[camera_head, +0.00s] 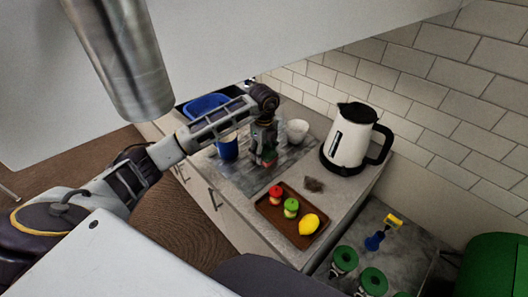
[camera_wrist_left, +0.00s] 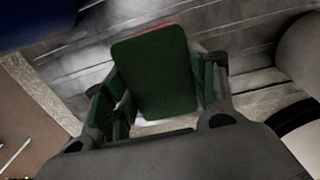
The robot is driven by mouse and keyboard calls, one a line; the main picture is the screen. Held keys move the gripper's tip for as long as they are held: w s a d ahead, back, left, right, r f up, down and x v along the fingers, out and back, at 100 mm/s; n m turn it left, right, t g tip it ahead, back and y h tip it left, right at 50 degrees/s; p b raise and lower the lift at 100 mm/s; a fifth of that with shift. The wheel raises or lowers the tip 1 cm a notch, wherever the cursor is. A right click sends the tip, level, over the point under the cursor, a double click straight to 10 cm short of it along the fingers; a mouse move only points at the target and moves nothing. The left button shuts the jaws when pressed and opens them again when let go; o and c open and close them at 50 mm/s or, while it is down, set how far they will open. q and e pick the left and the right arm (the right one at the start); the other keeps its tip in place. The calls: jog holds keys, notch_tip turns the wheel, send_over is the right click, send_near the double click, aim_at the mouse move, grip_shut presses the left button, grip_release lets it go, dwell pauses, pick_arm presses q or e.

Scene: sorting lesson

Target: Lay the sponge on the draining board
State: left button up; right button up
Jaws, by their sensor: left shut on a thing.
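The sponge (camera_wrist_left: 155,78) has a dark green face and a red edge. My left gripper (camera_head: 265,158) is shut on it, with its fingers on both sides in the left wrist view (camera_wrist_left: 160,100). In the head view the gripper points down over the grey ridged draining board (camera_head: 236,176), and only a small red and green part shows at the fingertips. The board also shows behind the sponge in the wrist view (camera_wrist_left: 258,92). I cannot tell whether the sponge touches the board. My right gripper is not in view.
A blue cup (camera_head: 228,149) and white bowl (camera_head: 298,130) flank the gripper; a blue basin (camera_head: 203,104) lies beyond. A white kettle (camera_head: 347,142), dark lump (camera_head: 314,185) and brown tray (camera_head: 282,229) with a lemon (camera_head: 309,224) stand right. The board's near part is clear.

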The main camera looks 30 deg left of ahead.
aim_at(264, 151)
pick_arm(q)
jog(key=shift+f, duration=0.1)
jog(key=o, duration=0.7)
notch_tip(264, 151, up, 12)
jog(key=b, duration=0.1)
dwell(0.7)
